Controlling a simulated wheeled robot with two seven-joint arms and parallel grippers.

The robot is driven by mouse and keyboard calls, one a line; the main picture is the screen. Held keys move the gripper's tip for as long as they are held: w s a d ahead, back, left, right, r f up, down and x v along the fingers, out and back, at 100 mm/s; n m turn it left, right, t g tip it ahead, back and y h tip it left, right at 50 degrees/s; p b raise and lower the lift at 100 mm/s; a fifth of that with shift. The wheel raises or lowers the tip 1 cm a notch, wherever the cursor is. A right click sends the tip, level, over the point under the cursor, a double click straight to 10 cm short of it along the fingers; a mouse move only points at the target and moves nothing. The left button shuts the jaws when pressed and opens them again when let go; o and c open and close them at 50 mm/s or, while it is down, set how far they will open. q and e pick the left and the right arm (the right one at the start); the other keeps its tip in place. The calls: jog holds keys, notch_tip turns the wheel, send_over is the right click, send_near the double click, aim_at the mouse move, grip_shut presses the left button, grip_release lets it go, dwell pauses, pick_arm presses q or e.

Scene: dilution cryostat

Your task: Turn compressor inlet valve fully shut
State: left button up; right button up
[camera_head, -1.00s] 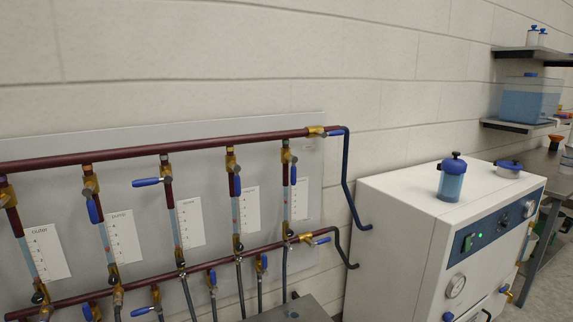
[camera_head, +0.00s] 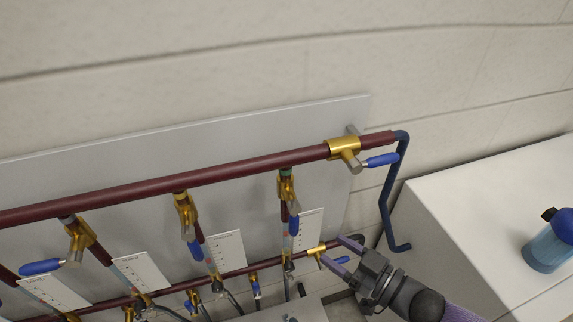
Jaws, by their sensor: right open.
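A brass valve (camera_head: 343,150) with a blue lever (camera_head: 381,160) sits at the right end of the upper dark red pipe; its lever points right, roughly along the pipe. A smaller brass valve (camera_head: 317,250) with a blue lever (camera_head: 342,260) sits at the right end of the lower pipe. I cannot read a label telling which is the compressor inlet valve. My right gripper (camera_head: 337,252) is open, its two fingers spread at the lower valve, one above and one below the blue lever in the picture. I cannot tell whether they touch it. My left gripper is out of view.
Several more valves with blue levers, such as one (camera_head: 40,267) at left, hang on the grey panel (camera_head: 130,160). A dark blue pipe (camera_head: 385,205) bends down beside the upper valve. A white cabinet (camera_head: 465,215) with a blue-capped bottle (camera_head: 550,245) stands at right.

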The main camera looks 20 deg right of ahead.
aim_at(298, 225)
jog(key=x, duration=0.3)
jog(key=r+x, duration=0.1)
jog(key=x, duration=0.3)
jog(key=b+x, duration=0.1)
jog(key=x, duration=0.2)
jog(key=shift+a+r, duration=0.25)
jog(key=shift+a, duration=0.1)
grip_shut()
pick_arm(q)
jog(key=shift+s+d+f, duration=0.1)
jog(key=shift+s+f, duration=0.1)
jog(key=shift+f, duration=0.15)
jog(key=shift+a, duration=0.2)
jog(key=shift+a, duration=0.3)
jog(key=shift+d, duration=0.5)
